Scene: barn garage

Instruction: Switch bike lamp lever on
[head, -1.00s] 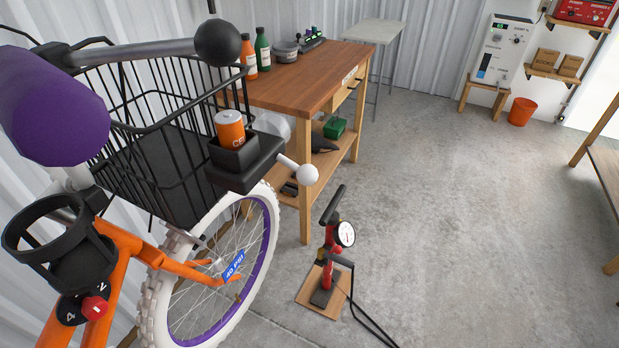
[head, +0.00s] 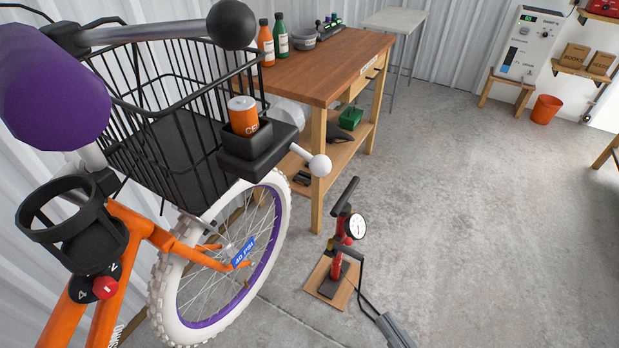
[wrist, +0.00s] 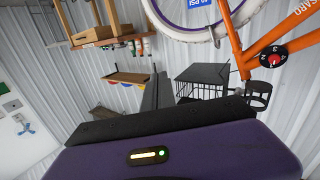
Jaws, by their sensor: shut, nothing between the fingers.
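The bike lamp is a black box (head: 255,152) at the front of the basket, with an orange battery (head: 243,116) upright in its holder and a clear lens (head: 289,113) behind. Its lever (head: 318,165) sticks out to the right and slightly down, ending in a white ball. My gripper (wrist: 157,92) shows in the wrist view, its dark fingers together and empty beyond the purple housing. The gripper is apart from the lever. I cannot make out the lamp in the wrist view.
The orange bike (head: 150,226) has a wire basket (head: 135,100), a cup holder (head: 72,215) and a purple handlebar grip (head: 50,95). A red pump (head: 341,252) stands below the lever. A wooden workbench (head: 325,75) is behind.

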